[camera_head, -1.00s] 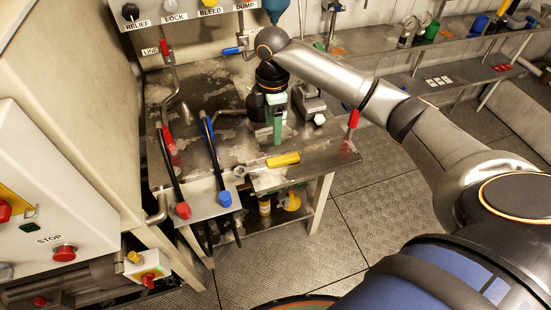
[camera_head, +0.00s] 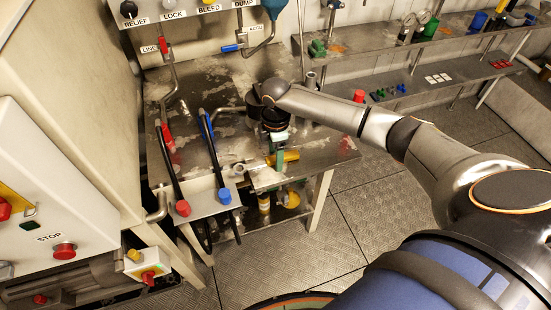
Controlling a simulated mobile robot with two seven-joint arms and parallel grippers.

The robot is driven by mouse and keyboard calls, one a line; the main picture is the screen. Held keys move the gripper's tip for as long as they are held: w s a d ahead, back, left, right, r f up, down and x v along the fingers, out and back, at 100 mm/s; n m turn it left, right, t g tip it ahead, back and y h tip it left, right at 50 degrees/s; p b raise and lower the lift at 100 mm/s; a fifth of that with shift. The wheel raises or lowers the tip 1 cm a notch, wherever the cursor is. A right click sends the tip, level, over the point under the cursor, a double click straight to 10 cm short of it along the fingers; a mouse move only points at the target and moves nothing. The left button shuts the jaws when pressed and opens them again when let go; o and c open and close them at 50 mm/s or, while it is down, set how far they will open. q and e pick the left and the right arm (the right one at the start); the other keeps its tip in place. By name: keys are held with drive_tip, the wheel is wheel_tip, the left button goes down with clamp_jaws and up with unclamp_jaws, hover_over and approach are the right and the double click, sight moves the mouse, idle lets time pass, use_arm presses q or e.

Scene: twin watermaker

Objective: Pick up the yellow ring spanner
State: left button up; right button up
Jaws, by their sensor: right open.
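The yellow ring spanner (camera_head: 290,156) lies near the front edge of the steel bench (camera_head: 330,148). Its yellow handle is partly hidden behind my right gripper, and its metal ring end shows to the left of it. My right gripper (camera_head: 277,163) is open, points down, and is at the spanner's handle in the picture. I cannot tell whether its fingers stand around the handle or just above it. My left gripper is not in view.
A labelled valve panel (camera_head: 190,10) is behind. A red-topped item (camera_head: 359,96) stands behind my right forearm. The floor right of the bench is clear.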

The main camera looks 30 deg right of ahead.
clamp_jaws()
idle(0.4)
idle(0.9)
